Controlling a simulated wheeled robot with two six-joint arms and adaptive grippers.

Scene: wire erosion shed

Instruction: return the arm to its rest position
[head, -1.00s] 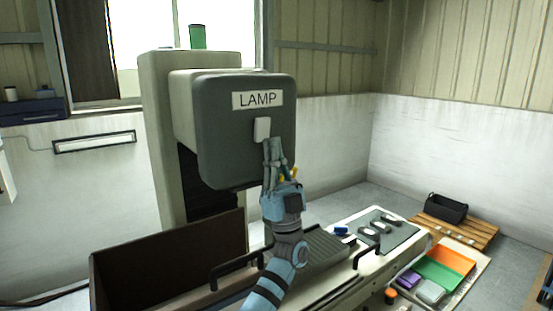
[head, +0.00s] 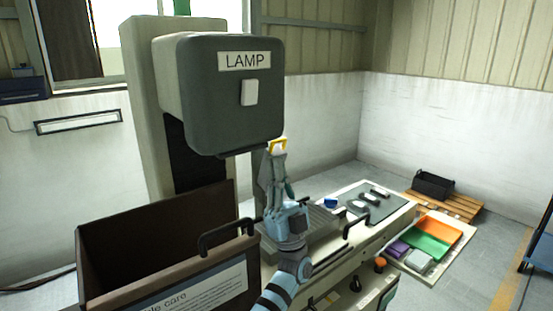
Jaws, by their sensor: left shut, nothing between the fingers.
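My left gripper (head: 277,160) is shut and empty. It points up in front of the machine, below the grey machine head (head: 217,115) and apart from the white switch. The white switch (head: 249,92) sits under the LAMP label (head: 244,61) on the front of the head. A small yellow-edged piece (head: 278,146) shows right at the fingertips, and I cannot tell what it belongs to. My left arm (head: 287,258) comes up from the bottom of the picture. My right gripper is not in view.
A brown open-topped tank (head: 150,245) with a black handle stands at the left. The machine bed (head: 400,215) holds several small parts on a dark mat. Orange, green, purple and grey trays (head: 435,238) and a black bin (head: 434,185) on a pallet (head: 465,207) are at the right.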

